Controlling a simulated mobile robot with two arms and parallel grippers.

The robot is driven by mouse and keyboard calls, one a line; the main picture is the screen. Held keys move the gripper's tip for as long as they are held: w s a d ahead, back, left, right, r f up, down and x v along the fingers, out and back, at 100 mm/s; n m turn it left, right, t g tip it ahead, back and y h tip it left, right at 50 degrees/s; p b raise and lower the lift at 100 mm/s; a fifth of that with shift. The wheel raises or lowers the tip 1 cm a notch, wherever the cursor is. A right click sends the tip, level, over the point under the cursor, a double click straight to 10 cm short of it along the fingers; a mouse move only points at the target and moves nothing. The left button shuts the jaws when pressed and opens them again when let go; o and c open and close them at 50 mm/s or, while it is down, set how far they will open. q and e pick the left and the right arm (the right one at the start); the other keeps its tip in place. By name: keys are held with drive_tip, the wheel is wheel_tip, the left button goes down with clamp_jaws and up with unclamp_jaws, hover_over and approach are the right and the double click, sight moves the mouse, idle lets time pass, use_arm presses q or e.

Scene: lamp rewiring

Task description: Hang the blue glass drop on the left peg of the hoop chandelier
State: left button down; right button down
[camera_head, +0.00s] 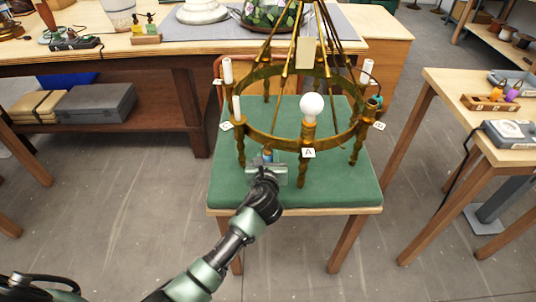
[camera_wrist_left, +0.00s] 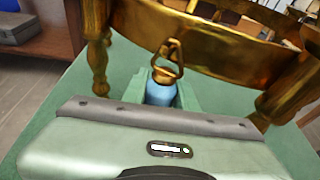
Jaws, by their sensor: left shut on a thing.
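The brass hoop chandelier (camera_head: 278,140) stands on a green-topped table (camera_head: 235,185), with white candle sleeves and one round white bulb (camera_head: 311,105). My left gripper (camera_head: 267,160) is below the hoop's front edge, left of the front label "A". It is shut on the blue glass drop (camera_wrist_left: 160,93), which is upright with a brass cap and a wire loop (camera_wrist_left: 170,58) on top. In the wrist view the loop overlaps the hoop band (camera_wrist_left: 215,50); I cannot tell whether they touch. I cannot make out the left peg. My right gripper is not in view.
Turned brass posts (camera_head: 240,150) hang below the hoop, close on both sides of my left gripper. A wooden side table (camera_head: 450,85) stands at the right. A long workbench (camera_head: 130,50) is behind at the left. Open floor (camera_head: 110,220) lies at the front left.

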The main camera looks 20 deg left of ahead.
use_arm(q)
drive_tip(key=c, duration=1)
unclamp_jaws()
drive_tip(key=shift+c, duration=0.2)
drive_tip(key=v, duration=0.7)
drive_tip(key=shift+s+p, duration=0.4)
drive_tip(key=shift+r, duration=0.1)
